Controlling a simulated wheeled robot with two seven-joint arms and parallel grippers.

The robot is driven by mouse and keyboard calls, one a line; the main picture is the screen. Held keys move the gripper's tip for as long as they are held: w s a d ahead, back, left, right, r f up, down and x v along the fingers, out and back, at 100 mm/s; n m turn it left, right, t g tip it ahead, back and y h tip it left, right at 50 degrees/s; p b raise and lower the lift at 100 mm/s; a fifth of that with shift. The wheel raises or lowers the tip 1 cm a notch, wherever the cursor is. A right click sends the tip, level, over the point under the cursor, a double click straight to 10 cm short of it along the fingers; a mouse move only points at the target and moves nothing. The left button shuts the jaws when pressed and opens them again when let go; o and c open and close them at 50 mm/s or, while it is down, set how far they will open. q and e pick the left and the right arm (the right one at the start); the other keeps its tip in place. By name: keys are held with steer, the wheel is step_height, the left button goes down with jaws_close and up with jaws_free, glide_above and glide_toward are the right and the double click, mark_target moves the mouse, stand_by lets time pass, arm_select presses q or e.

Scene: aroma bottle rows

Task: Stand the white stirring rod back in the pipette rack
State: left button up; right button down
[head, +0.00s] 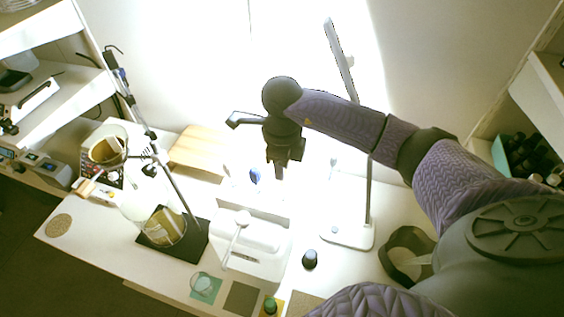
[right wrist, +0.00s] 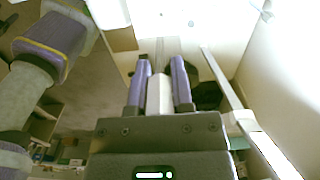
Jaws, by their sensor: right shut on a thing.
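My right gripper (head: 281,172) hangs pointing down over the back middle of the white table. In the right wrist view its two purple fingers (right wrist: 160,88) are shut on the white stirring rod (right wrist: 160,96), which runs along between them. In the head view the rod cannot be made out against the bright background. What looks like the pale pipette rack (head: 252,207) is just below and left of the gripper, largely washed out by glare. A blue-topped item (head: 255,175) stands at it. My left gripper is not in view.
A white box (head: 258,262) with a white spoon-like item (head: 238,232) on it stands in front. A lamp base (head: 346,235) is to the right, with a small dark bottle (head: 310,259) nearby. A glass beaker (head: 170,228) on a black stand is left. A wooden block (head: 198,150) is behind.

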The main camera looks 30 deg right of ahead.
steer(key=shift+f+b, duration=0.4)
steer(key=shift+f, duration=0.1)
stand_by(0.6)
steer(key=shift+f+b, duration=1.15)
steer(key=shift+f, duration=0.2)
steer(key=shift+f, duration=0.15)
steer(key=shift+f+b, duration=1)
steer(key=shift+c, duration=2.1)
jaws_free()
steer(key=shift+r, duration=0.1)
